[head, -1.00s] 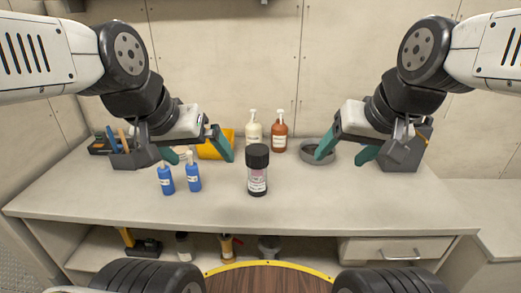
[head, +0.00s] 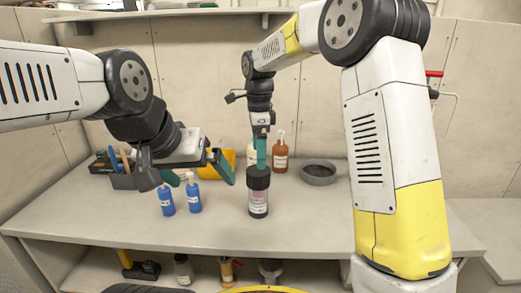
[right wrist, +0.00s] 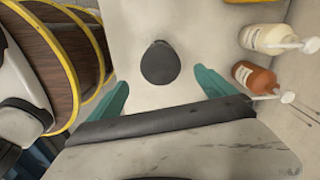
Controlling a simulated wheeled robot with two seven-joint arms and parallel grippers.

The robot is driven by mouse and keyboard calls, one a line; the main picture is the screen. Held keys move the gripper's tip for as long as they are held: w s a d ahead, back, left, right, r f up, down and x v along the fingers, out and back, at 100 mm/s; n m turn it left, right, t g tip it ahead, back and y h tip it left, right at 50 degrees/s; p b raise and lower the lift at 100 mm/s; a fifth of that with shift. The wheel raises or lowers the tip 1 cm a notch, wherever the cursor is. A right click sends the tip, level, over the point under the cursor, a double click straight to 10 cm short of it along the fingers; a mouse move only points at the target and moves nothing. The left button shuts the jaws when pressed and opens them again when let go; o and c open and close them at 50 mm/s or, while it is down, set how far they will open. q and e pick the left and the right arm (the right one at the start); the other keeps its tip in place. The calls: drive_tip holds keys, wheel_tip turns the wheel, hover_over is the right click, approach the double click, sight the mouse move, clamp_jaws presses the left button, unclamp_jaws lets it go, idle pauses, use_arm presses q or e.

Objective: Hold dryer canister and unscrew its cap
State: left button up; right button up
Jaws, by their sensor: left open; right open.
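The dryer canister (head: 258,203) stands upright on the bench, with a dark body, a pale pinkish label and a wide black cap (head: 258,177). My right gripper (head: 261,152) points straight down over the cap, open and empty. In the right wrist view the round black cap (right wrist: 160,63) lies between the spread teal fingers (right wrist: 161,80), with a gap on both sides. I cannot tell the exact height left above the cap. My left gripper (head: 203,178) is open and empty, left of the canister, near two blue bottles.
Two blue bottles (head: 193,196) stand left of the canister. A yellow bin (head: 229,158), a white pump bottle, a brown pump bottle (head: 280,157) and a grey round dish (head: 318,173) are behind. A tool holder (head: 122,178) is at left. The bench front is clear.

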sight(258, 174)
drive_tip(key=shift+w+a+f, duration=0.1)
drive_tip(key=shift+a+f, duration=0.05)
drive_tip(key=shift+f, duration=4.25)
